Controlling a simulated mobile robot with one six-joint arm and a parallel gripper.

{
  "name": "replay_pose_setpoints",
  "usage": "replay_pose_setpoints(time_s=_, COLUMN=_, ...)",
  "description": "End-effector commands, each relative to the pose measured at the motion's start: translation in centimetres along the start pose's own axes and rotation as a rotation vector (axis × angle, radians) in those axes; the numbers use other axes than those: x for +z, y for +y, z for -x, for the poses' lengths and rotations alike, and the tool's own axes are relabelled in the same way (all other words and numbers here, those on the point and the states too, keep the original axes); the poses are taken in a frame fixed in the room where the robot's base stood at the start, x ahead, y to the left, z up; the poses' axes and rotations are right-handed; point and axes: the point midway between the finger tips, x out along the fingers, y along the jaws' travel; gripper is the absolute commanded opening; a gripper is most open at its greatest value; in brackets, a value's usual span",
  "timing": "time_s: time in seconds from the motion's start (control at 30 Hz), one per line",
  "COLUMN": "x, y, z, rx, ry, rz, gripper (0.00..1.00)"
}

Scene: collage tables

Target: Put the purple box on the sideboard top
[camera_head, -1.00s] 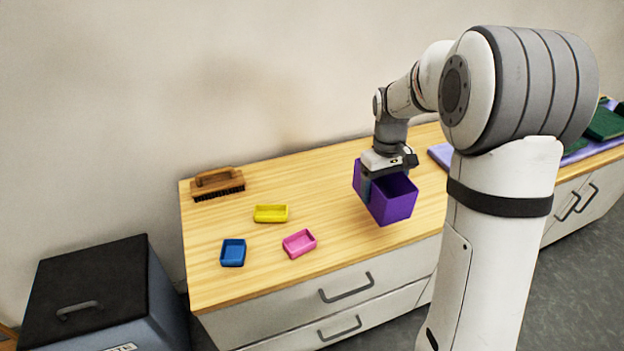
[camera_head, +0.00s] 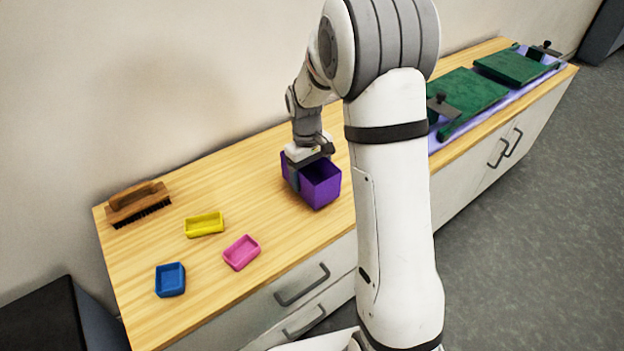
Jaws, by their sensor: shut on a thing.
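The purple box (camera_head: 322,188) is an open-topped box over the right part of the bare wooden sideboard top (camera_head: 225,275), left of my arm's column. My gripper (camera_head: 308,164) is shut on the box's wall at its upper left side, from above. The box looks upright. I cannot tell whether its bottom touches the wood or hangs just above it. My gripper's fingertips are partly hidden by the box.
A yellow tray (camera_head: 204,224), a pink tray (camera_head: 241,252) and a blue tray (camera_head: 170,279) lie left of the box. A brush (camera_head: 139,204) lies at the back left. Green boards (camera_head: 467,94) lie on a lilac mat (camera_head: 516,93) at the right. Bare wood lies behind the trays.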

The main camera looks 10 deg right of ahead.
Motion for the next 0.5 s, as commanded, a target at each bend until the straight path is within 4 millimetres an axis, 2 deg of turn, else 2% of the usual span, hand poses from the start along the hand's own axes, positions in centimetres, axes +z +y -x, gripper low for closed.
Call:
replay_pose_setpoints(time_s=0.03, x=-0.1, y=0.0, z=-1.0, rx=-0.001, ry=-0.003, rz=0.000, gripper=0.54)
replay_pose_setpoints(time_s=0.1, x=-0.1, y=0.0, z=-1.7, rx=-0.001, ry=-0.002, rz=0.000, gripper=0.54)
replay_pose_setpoints(time_s=0.47, x=-0.2, y=0.1, z=-2.1, rx=0.000, ry=-0.001, rz=-0.001, gripper=0.54)
replay_pose_setpoints(time_s=0.5, x=-0.2, y=0.1, z=-2.0, rx=0.000, ry=0.000, rz=-0.001, gripper=0.79)
